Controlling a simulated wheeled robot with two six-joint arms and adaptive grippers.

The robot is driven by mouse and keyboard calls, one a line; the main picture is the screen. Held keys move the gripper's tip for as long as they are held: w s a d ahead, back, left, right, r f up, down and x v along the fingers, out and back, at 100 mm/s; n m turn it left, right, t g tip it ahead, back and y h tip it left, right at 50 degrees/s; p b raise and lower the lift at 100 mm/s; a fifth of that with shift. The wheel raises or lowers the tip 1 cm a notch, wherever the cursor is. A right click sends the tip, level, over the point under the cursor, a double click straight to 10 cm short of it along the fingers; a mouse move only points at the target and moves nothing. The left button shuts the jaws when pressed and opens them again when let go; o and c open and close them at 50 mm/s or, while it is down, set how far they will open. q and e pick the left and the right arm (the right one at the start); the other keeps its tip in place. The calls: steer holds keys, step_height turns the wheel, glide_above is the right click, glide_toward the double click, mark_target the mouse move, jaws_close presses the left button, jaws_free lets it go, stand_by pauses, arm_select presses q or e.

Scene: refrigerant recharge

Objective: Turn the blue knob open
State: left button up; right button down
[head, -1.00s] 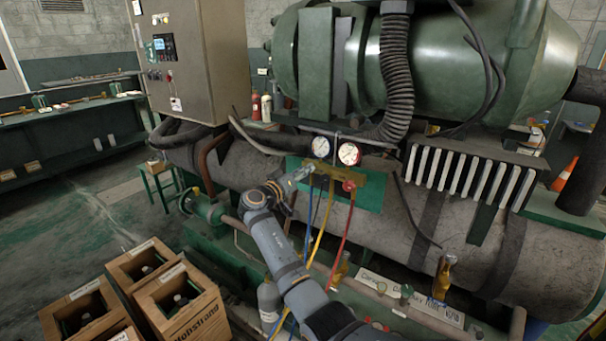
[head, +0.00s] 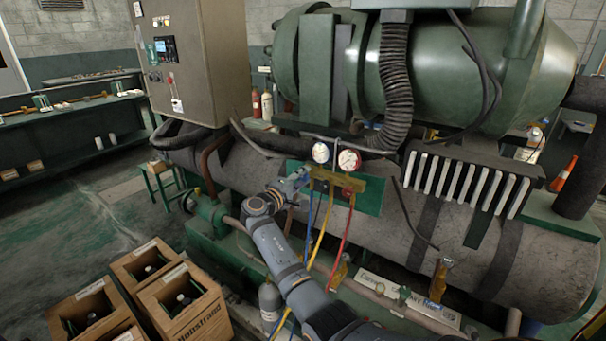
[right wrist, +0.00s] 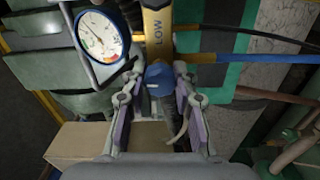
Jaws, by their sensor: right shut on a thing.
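The blue knob (right wrist: 158,80) sits at the low-side end of the yellow manifold (right wrist: 157,28), which is marked LOW in the right wrist view. My right gripper (right wrist: 160,92) is shut on the blue knob, with one finger on each side of it. In the head view my right gripper (head: 299,181) is at the left end of the manifold (head: 336,179) and hides the blue knob. Whether the knob has turned cannot be told. My left gripper is not in view.
A blue-rimmed gauge (head: 320,152) and a red-rimmed gauge (head: 349,160) stand above the manifold. A red knob (head: 348,192) is at its right. Blue, yellow and red hoses (head: 342,240) hang below. Wooden crates (head: 185,305) stand at lower left.

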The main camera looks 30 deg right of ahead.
steer(key=shift+n+p, duration=0.65)
steer(key=shift+n, duration=0.95)
steer(key=c, duration=1)
jaws_free()
steer(key=v, duration=1.2)
steer(key=shift+f, duration=0.1)
steer(key=shift+f, duration=0.1)
